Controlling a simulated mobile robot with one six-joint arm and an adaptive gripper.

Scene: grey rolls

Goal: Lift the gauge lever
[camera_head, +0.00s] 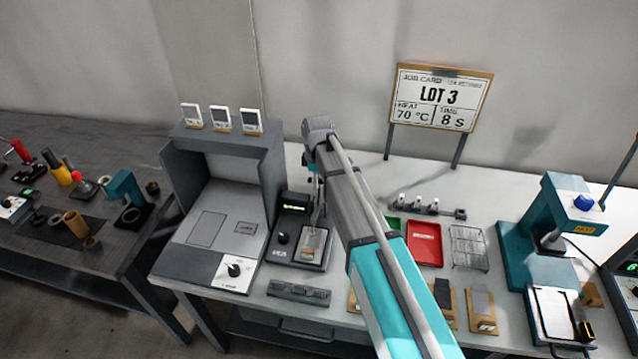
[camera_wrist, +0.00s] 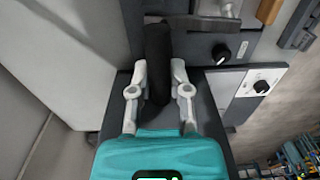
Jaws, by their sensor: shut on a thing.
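The gauge (camera_head: 290,222) is a dark bench unit with a small green-lit display, a knob and a plate at its front. It stands right of the large grey machine. Its lever (camera_wrist: 158,50) shows in the wrist view as a thick black grip, upright in the picture. My gripper (camera_wrist: 159,76) has its two pale fingers on either side of this grip and is shut on it. In the head view my arm comes from the lower right and reaches over the gauge's back. The fingers and the lever's grip cannot be made out clearly there.
The grey machine (camera_head: 215,225) stands close to the gauge's left. A red tray (camera_head: 424,243), a wire rack (camera_head: 468,248) and a teal press (camera_head: 545,225) stand to the right. A dark bar (camera_head: 298,293) lies in front.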

